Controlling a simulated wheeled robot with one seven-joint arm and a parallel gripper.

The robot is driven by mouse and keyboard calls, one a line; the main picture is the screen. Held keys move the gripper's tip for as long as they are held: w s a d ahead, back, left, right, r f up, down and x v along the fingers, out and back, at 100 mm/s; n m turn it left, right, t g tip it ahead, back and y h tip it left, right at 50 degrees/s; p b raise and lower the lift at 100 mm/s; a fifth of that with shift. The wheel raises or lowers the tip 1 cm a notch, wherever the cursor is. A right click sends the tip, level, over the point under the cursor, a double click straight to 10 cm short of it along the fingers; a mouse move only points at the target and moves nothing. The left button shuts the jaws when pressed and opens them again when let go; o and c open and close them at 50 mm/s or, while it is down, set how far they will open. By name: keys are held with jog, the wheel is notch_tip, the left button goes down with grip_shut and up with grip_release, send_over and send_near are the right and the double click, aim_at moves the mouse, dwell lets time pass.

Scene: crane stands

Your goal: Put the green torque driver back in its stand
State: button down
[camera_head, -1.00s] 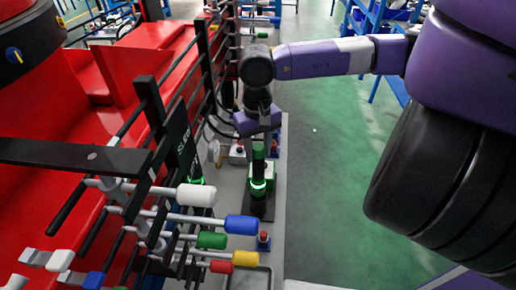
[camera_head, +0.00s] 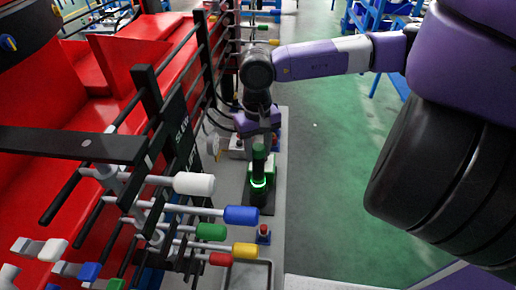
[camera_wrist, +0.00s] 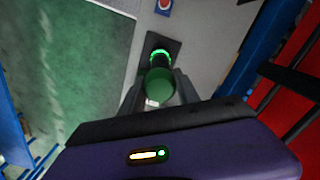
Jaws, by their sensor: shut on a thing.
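The green torque driver (camera_head: 258,154) is upright below my gripper (camera_head: 258,139) in the head view. In the wrist view my gripper (camera_wrist: 158,92) has a finger on either side of the driver's round green end (camera_wrist: 157,88) and is shut on it. The driver's stand has a dark base plate (camera_head: 258,202) and a glowing green ring, and it also shows in the wrist view (camera_wrist: 173,44). The driver is in line with the ring. I cannot tell how deep its lower end sits, as the driver hides the opening.
A red button on a blue base (camera_head: 263,234) stands in front of the stand, and a grey tray (camera_head: 270,264) is nearer. Levers with white (camera_head: 194,183), blue (camera_head: 241,215) and other coloured knobs project from the left. Green floor is open on the right.

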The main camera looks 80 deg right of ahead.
jog(key=shift+f+b, duration=0.3)
jog(key=shift+f, duration=0.5)
jog(key=c, duration=0.8)
grip_release()
notch_tip(320, 180, up, 5)
jog(key=p, duration=0.6)
jog(key=shift+w+d+r, duration=0.1)
jog(key=shift+d+r, duration=0.05)
jog(key=shift+r, duration=3.75)
